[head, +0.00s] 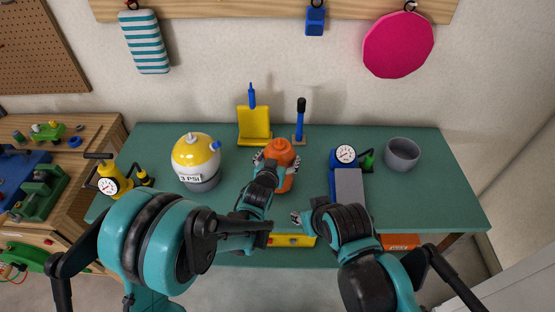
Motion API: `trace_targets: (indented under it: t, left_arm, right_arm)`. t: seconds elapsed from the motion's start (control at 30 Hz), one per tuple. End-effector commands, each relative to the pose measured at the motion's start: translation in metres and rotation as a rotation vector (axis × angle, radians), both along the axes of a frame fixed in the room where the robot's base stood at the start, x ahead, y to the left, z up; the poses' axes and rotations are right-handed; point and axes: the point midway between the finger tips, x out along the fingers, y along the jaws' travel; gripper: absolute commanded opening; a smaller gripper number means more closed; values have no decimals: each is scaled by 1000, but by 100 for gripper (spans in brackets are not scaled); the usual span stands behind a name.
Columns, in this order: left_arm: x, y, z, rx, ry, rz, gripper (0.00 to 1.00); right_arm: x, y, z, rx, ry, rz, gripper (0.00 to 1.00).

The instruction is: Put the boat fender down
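The orange, rounded object (283,150), which looks like the boat fender, is upright near the middle of the green table (355,138). My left gripper (277,160) has its fingers on both sides of it and appears shut on it. My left arm hides part of its lower side, so I cannot tell whether its base touches the table. My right gripper (298,217) is low over the table's front edge, apart from the fender. Its fingers are mostly hidden by my arm.
A yellow dustpan (254,123) and a blue-handled brush (300,120) stand behind. A blue-grey gauge pump (347,180) and a grey cup (402,154) stand right. A yellow gauge pump (108,181) is far left.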

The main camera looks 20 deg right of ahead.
Motion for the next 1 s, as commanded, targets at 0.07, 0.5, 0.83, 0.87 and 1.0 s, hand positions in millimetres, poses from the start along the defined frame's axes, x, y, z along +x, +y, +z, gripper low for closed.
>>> trace_targets:
  t: [0.07, 0.5, 0.83, 0.87, 1.0]
  left_arm:
    - [0, 0, 1, 0, 2, 0, 28]
    - [0, 0, -2, 1, 3, 1, 100]
    - [-1, 1, 4, 1, 3, 0, 100]
    - [-5, 3, 5, 1, 3, 0, 100]
    - [-27, 15, 15, 1, 3, 0, 100]
  right_arm:
    - [0, 0, 1, 0, 0, 0, 38]
    - [0, 0, -1, 0, 0, 0, 38]
    - [0, 0, 4, 0, 0, 0, 38]
    - [0, 0, 4, 0, 0, 0, 38]
    - [0, 0, 10, 0, 0, 0, 38]
